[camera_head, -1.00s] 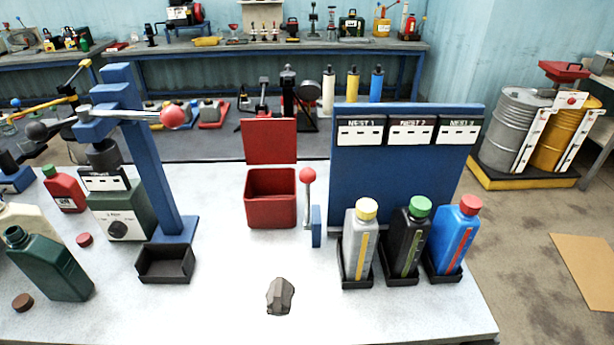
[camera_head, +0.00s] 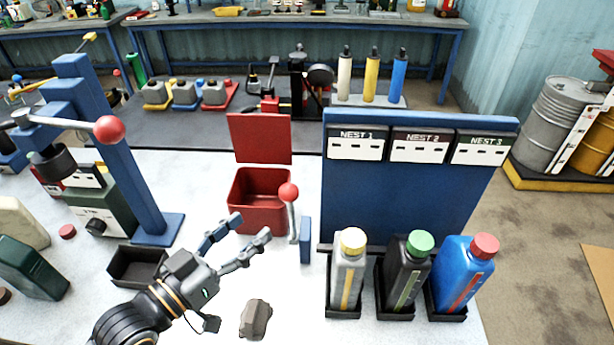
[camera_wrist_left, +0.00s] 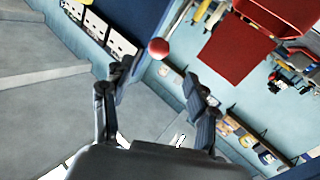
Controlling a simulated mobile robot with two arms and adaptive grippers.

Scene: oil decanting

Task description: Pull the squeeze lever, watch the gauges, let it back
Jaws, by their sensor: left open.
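A small upright lever with a red ball knob (camera_head: 289,192) stands beside the red bin, on a blue block (camera_head: 305,240). My left gripper (camera_head: 252,227) is open and empty, just left of this lever and apart from it. In the left wrist view the red knob (camera_wrist_left: 159,48) shows between and beyond the open fingertips (camera_wrist_left: 158,78). A blue press stand at the left has a long lever with a red ball (camera_head: 109,129). White displays labelled NEST 1 (camera_head: 357,146), NEST 2 (camera_head: 420,149) and NEST 3 (camera_head: 481,152) sit on the blue board; their readings are illegible. My right gripper is not in view.
The open red bin (camera_head: 258,202) is behind my left gripper. Bottles with yellow (camera_head: 347,275), green (camera_head: 405,275) and red (camera_head: 461,270) caps stand in black trays before the board. A grey stone-like lump (camera_head: 255,319) lies near my gripper. A black tray (camera_head: 137,267) stands left.

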